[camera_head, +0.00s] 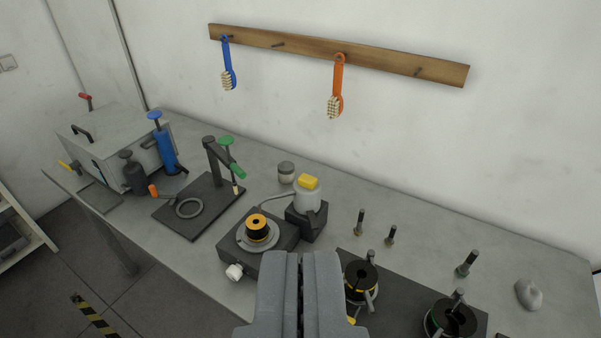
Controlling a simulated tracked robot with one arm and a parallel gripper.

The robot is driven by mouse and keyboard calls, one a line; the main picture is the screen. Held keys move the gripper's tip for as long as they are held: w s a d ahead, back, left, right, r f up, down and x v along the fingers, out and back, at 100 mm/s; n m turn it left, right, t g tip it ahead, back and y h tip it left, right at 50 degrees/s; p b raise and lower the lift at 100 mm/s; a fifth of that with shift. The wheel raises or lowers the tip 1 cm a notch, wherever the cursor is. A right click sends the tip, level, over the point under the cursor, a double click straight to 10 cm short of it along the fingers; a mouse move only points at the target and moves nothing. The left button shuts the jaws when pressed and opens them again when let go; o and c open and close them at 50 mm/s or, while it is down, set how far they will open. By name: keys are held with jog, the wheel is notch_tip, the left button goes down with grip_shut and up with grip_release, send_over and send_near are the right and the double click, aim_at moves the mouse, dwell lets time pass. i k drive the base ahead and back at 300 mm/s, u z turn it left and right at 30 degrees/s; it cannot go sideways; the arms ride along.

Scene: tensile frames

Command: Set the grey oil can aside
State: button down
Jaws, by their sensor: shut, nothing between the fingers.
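A dark grey can (134,174) with a knob-like top, which looks like the grey oil can, stands upright at the left of the bench, in front of a grey metal box. An orange tip (153,190) shows low on its right side; whether the tip belongs to it is hard to tell. My gripper (300,256) is shut and empty at the bottom centre, well to the right of the can and nearer the camera. It hides part of the bench front.
A blue pump-like tool (165,149) stands close right of the can, and the grey box (112,133) is behind. A black plate with a green-handled press (220,168) is to the right. Spool stations (258,232) surround my gripper. Bare bench (420,205) lies at the back right.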

aim_at(306, 202)
jog(key=k, duration=1.25)
jog(key=u, duration=0.5)
jog(key=i, duration=2.15)
jog(key=z, duration=0.4)
